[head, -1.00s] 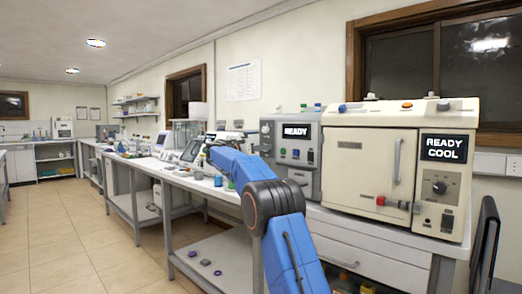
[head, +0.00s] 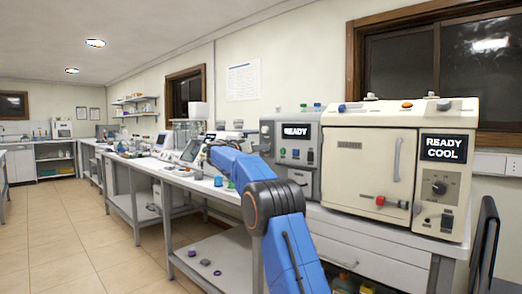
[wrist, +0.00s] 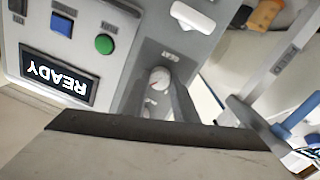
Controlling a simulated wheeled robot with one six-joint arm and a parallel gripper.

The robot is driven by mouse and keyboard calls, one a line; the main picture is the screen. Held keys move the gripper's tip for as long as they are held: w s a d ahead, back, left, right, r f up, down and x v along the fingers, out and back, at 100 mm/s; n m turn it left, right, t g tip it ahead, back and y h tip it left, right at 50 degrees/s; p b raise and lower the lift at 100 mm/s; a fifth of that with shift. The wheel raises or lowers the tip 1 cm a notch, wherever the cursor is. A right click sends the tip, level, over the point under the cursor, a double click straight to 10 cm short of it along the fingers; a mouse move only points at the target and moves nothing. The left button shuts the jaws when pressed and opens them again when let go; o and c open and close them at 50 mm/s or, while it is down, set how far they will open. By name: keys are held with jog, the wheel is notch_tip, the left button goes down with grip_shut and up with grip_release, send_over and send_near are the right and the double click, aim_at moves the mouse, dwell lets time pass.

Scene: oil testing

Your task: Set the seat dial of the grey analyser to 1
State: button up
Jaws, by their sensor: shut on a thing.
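The grey analyser (head: 301,153) stands on the bench, left of the cream oven, and its screen reads READY. In the wrist view its screen (wrist: 57,76) appears upside down at left. The seat dial (wrist: 160,77) is a small round pale knob with a red mark, on a darker grey panel beside the screen. My gripper (wrist: 160,88) is shut on the dial, one finger on each side of it. The dial's number markings are too small to read. In the head view my blue arm reaches toward the bench, and I cannot make out the fingertips there.
The wrist view shows a green button (wrist: 104,44), a blue button (wrist: 62,22) and a white handle (wrist: 193,17) close to the dial. The cream oven (head: 368,157) stands right of the analyser. Small bottles and instruments line the bench to the left.

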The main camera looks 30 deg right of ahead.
jog(key=shift+f+n+t, duration=0.1)
jog(key=shift+n+t, duration=0.2)
jog(key=shift+n, duration=4.05)
jog(key=shift+f+n+t, duration=0.1)
jog(key=shift+n+t, duration=0.2)
jog(key=shift+n, duration=4.05)
jog(key=o, duration=1)
jog(key=shift+o, duration=0.2)
jog(key=shift+a, duration=0.2)
jog(key=v, duration=1.7)
jog(key=shift+a+f, duration=0.1)
jog(key=shift+f, duration=0.05)
